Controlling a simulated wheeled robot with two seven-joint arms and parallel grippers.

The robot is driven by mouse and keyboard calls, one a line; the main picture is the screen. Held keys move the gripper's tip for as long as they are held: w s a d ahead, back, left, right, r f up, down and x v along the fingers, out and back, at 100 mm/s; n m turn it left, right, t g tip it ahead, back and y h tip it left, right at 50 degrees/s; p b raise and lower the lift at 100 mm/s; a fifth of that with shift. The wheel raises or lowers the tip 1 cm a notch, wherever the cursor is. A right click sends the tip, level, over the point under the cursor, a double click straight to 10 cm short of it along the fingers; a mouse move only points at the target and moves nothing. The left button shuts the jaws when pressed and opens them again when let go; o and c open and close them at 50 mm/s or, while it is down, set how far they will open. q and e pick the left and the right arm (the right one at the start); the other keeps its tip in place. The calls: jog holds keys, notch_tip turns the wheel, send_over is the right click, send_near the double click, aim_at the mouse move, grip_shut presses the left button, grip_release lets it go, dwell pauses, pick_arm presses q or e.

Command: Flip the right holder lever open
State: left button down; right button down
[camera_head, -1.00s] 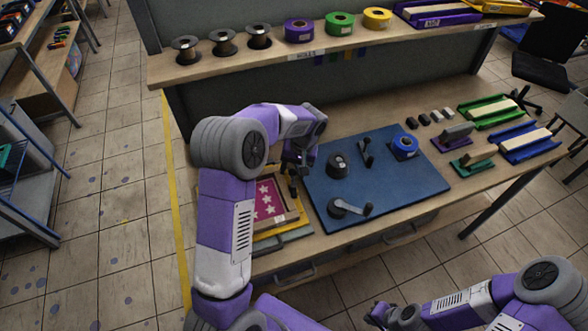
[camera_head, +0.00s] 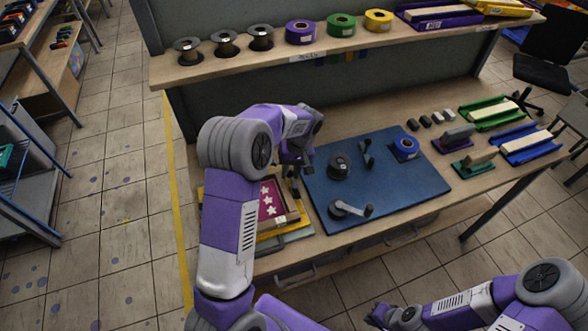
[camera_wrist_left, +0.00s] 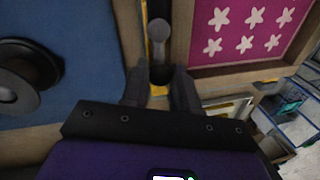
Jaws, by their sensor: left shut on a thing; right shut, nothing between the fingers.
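A wooden frame (camera_head: 300,206) with a magenta, white-starred panel (camera_head: 270,199) lies at the left end of the bench. A dark lever with a rounded grey tip (camera_wrist_left: 158,32) is beside the frame's edge in the left wrist view, between it and the blue mat. My left gripper (camera_head: 292,176) is over the frame's right side; its fingers (camera_wrist_left: 160,92) are shut on the lever, whose lower end they partly hide. My right gripper (camera_head: 376,314) is shut and empty, low in the head view, off the bench's front edge.
Spools line the shelf (camera_head: 400,37) above. Stamps and trays stand at the right.

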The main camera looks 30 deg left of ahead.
pick_arm(q)
jog(key=shift+a, duration=0.1)
jog(key=c, duration=0.9)
grip_release()
jog(key=shift+o, duration=0.2)
notch_tip(320, 180, up, 8)
jog(key=d+p, duration=0.1)
jog(key=shift+w+f, duration=0.25)
jog(key=shift+w, duration=0.2)
